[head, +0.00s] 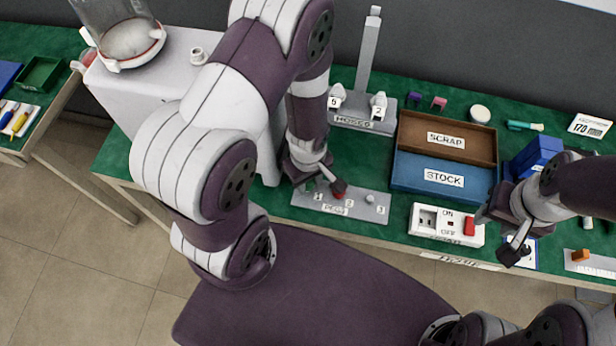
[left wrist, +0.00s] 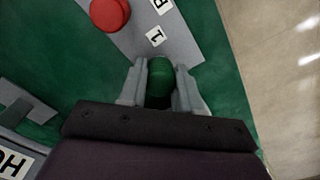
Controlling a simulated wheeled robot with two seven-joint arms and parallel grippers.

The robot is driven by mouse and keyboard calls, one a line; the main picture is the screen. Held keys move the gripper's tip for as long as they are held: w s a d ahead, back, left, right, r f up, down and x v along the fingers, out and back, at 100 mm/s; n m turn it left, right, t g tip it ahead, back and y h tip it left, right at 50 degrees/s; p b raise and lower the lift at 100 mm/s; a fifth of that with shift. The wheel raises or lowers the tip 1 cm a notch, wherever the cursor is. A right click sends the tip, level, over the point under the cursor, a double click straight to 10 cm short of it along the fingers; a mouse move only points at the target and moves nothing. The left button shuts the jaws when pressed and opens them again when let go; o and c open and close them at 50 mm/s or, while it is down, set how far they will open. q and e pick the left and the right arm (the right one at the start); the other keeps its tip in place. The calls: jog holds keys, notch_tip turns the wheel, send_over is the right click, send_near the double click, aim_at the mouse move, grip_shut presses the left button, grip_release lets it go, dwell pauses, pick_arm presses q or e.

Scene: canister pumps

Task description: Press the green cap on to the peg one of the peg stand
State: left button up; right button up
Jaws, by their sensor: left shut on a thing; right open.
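The peg stand (head: 355,209) is a grey plate on the green bench with labels 1, 2 and 3. My left gripper (head: 319,186) is low over its left end, by label 1. In the left wrist view the green cap (left wrist: 160,84) is between my left fingers (left wrist: 160,92), close to the stand (left wrist: 182,45). Peg one is hidden, so I cannot tell whether the cap touches it. A red cap (left wrist: 110,14) sits farther along the stand. Peg three (head: 370,198) is pale and bare. My right gripper (head: 513,249) is open and empty at the right.
A switch box (head: 425,232), the blue stock tray (head: 409,178) and the brown scrap tray (head: 414,127) stand right of the stand. A grey post stand (head: 367,60) is behind it. A large white block (head: 130,93) with a glass vessel stands left of my arm.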

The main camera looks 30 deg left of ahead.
pick_arm(q)
jog(key=shift+f+b, duration=0.4)
jog(key=shift+f, duration=0.2)
dwell(0.4)
jog(key=o, duration=1.1)
jog(key=shift+r, duration=0.1)
notch_tip(320, 180, up, 12)
jog(key=shift+r+p, duration=0.25)
jog(key=shift+p, duration=0.65)
jog(key=shift+s, duration=0.15)
